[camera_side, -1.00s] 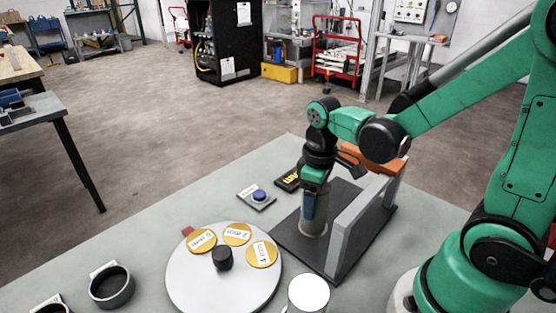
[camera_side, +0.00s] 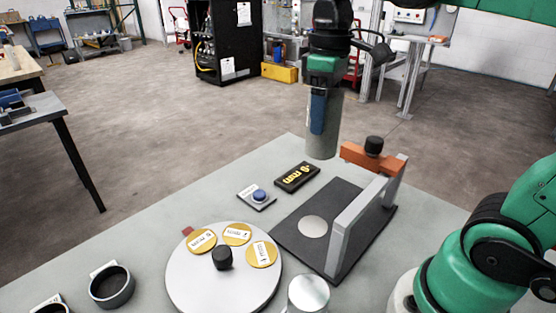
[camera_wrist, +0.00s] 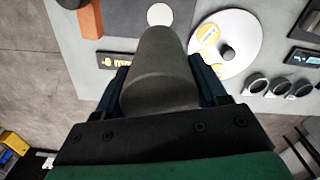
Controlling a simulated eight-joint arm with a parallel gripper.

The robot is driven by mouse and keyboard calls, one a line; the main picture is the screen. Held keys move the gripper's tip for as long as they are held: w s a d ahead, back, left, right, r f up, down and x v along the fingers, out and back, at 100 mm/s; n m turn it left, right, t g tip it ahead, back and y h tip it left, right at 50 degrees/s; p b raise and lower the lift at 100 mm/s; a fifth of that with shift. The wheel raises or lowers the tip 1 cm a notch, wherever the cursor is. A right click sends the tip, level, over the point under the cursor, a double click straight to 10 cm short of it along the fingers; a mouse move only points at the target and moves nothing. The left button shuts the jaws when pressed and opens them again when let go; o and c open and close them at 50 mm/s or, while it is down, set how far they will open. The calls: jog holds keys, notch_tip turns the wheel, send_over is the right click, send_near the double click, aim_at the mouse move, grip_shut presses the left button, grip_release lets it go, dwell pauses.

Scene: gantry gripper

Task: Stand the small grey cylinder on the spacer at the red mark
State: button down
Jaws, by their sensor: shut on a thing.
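My gripper (camera_side: 320,130) is shut on a grey cylinder (camera_wrist: 160,70), held upright in the air above the far part of the table. The dark blue fingers are on either side of it in the wrist view. A round grey turntable (camera_side: 190,291) carries several gold discs with white labels, one of them at its right (camera_side: 262,254), and a black knob (camera_side: 222,257) in the middle. A red mark (camera_side: 187,231) shows at the turntable's far left edge, next to one gold disc (camera_side: 201,241). I cannot read the labels surely.
A dark base plate (camera_side: 345,200) with a pale round pad (camera_side: 313,226) stands under a grey frame with an orange bar (camera_side: 362,156). A blue button (camera_side: 259,195), a black plate with yellow lettering (camera_side: 297,176), dark cups (camera_side: 111,287) and a shiny-topped cylinder (camera_side: 308,292) are also on the table.

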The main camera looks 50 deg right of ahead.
notch_tip(320, 180, up, 2)
jog(key=shift+r, duration=0.1)
jog(key=shift+w, duration=0.25)
jog(key=w+a+f+m, duration=0.3)
jog(key=w+f, duration=0.4)
jog(key=w, duration=0.1)
jog(key=w+a+f+n, duration=0.2)
jog(key=a+n, duration=0.5)
jog(key=n, duration=0.4)
jog(key=w+a+f+n, duration=0.1)
jog(key=a+f+n, duration=0.1)
jog(key=a+n, duration=0.7)
jog(key=shift+n, duration=0.5)
jog(key=shift+w+d+f, duration=0.1)
jog(key=shift+d+f, duration=0.15)
jog(key=shift+f, duration=0.75)
jog(key=shift+d+f, duration=0.25)
jog(key=shift+f, duration=0.7)
jog(key=shift+w+d+f, duration=0.1)
jog(key=shift+d+f, duration=0.15)
jog(key=shift+f, duration=0.75)
jog(key=shift+f, duration=0.55)
grip_release()
